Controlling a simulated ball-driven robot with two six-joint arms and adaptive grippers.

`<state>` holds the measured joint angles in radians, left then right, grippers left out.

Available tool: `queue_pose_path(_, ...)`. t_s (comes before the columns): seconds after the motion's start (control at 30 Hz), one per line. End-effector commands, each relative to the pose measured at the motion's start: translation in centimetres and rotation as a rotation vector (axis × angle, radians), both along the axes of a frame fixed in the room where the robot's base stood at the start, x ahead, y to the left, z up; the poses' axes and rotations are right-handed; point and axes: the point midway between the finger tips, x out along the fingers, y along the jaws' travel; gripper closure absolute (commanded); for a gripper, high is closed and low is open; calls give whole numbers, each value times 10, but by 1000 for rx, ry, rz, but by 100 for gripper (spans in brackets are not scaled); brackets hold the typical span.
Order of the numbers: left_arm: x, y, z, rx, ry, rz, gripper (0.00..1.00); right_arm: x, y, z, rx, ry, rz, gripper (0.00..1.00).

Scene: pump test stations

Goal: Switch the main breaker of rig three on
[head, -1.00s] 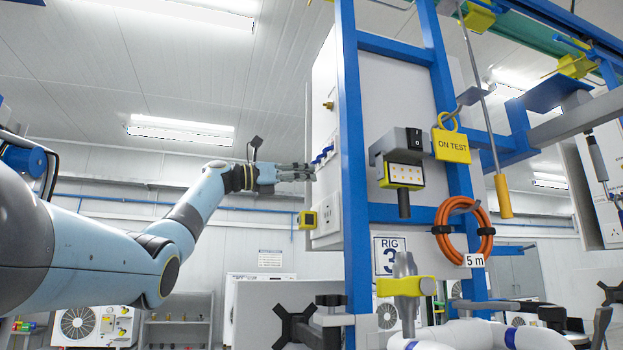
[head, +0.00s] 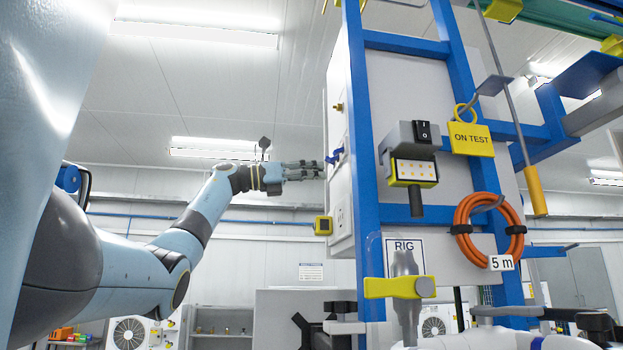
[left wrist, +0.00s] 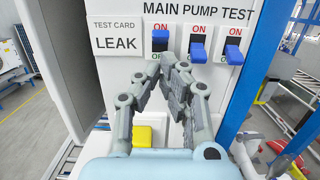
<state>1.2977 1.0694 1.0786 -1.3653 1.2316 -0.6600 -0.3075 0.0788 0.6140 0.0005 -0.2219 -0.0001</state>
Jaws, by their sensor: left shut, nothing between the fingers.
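The rig's white switch cabinet (head: 341,160) is seen edge-on in the head view, mounted on a blue frame. In the left wrist view its face (left wrist: 120,12) reads "MAIN PUMP TEST". It carries a left switch (left wrist: 160,38), a middle switch (left wrist: 199,47) and a right switch (left wrist: 233,50), all with blue levers and ON marked above. My left gripper (left wrist: 174,62) is shut and empty just below the left and middle switches; contact cannot be told. In the head view this gripper (head: 318,170) points at the cabinet's front. A partly covered sign (head: 405,246) reads "RIG". My right gripper is out of view.
A "TEST CARD LEAK" label (left wrist: 117,36) is left of the switches. A yellow block (left wrist: 142,136) shows below. On the frame hang an "ON TEST" padlock (head: 472,138), a grey lamp unit (head: 412,150) and an orange hose coil (head: 487,228). A yellow-handled fitting (head: 400,287) stands lower.

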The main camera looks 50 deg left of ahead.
Motion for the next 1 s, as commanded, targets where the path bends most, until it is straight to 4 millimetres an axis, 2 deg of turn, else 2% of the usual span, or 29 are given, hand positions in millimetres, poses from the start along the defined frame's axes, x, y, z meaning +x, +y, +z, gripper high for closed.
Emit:
queue_pose_path(0.03, -3, 3, -2, 1, 3, 4, 100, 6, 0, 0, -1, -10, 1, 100)
queue_pose_path(0.17, -20, 13, -8, 4, 10, 7, 100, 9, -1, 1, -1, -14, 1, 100)
queue_pose_path(0.4, -63, 38, -21, 4, 22, 8, 100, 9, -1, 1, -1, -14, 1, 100)
queue_pose_path(0.63, -78, 47, -26, 1, 22, 4, 100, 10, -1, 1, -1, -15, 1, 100)
queue_pose_path(1.0, -82, 48, -25, -1, 17, 2, 100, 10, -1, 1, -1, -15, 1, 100)
